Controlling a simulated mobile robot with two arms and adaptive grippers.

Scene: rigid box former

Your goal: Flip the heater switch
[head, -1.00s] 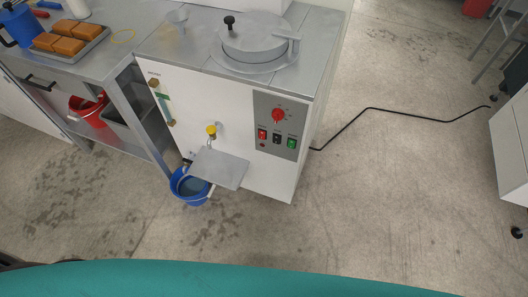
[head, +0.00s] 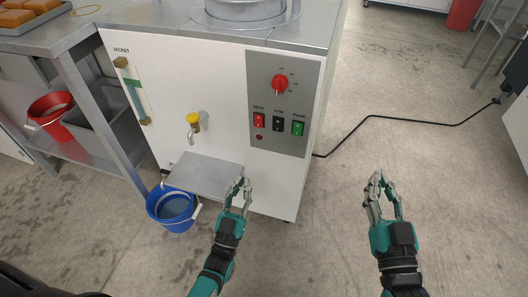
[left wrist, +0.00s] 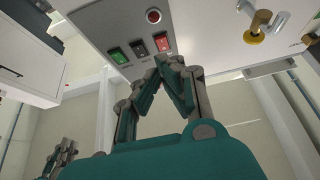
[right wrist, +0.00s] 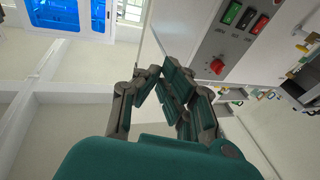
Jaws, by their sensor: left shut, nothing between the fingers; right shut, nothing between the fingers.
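The heater switch is the red rocker labelled HEAT (head: 259,120) on the grey control panel (head: 290,147) of the white machine. It also shows in the left wrist view (left wrist: 162,42) and the right wrist view (right wrist: 260,24). A black rocker (head: 278,123) and a green rocker (head: 298,128) sit to its right, with a red knob (head: 280,84) above. My left gripper (head: 241,181) is shut and empty, below the panel near the steel shelf. My right gripper (head: 378,175) is shut and empty, right of the machine. Neither touches the panel.
A steel shelf (head: 203,174) juts from the machine's front under a yellow-handled tap (head: 194,121). A blue bucket (head: 172,209) stands below it. A black cable (head: 400,119) runs across the floor at right. A steel table (head: 60,38) adjoins at left.

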